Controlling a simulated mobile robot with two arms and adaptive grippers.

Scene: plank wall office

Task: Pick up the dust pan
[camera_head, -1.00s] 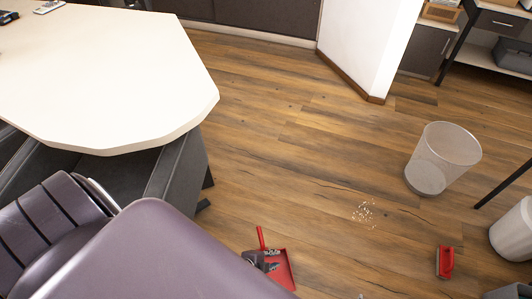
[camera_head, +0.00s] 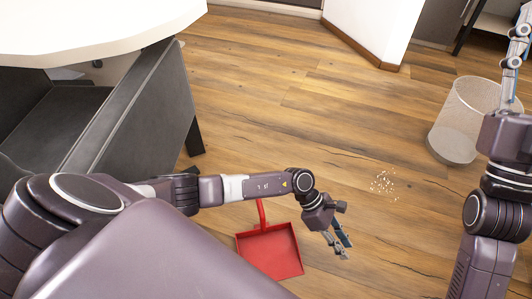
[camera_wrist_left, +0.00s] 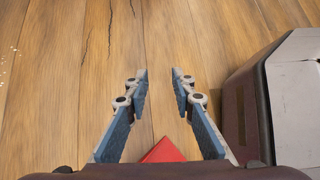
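The red dust pan (camera_head: 270,250) lies on the wooden floor at the lower middle of the head view, its red handle pointing up toward my left forearm, which passes just above the handle's end. My left gripper (camera_head: 341,250) appears to the right of the pan, apart from it, fingers angled downward. In the left wrist view its two blue-grey fingers (camera_wrist_left: 160,78) are spread with nothing between their tips. A red corner of the pan (camera_wrist_left: 164,152) shows low between the finger bases. My right gripper (camera_head: 518,45) is at the right edge; its finger opening is unclear.
White crumbs (camera_head: 383,184) lie on the floor right of centre. A mesh waste bin (camera_head: 455,135) stands beyond them, near my right arm. A white-topped desk (camera_head: 90,30) with a dark side panel (camera_head: 140,110) is at the upper left. Floor between is clear.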

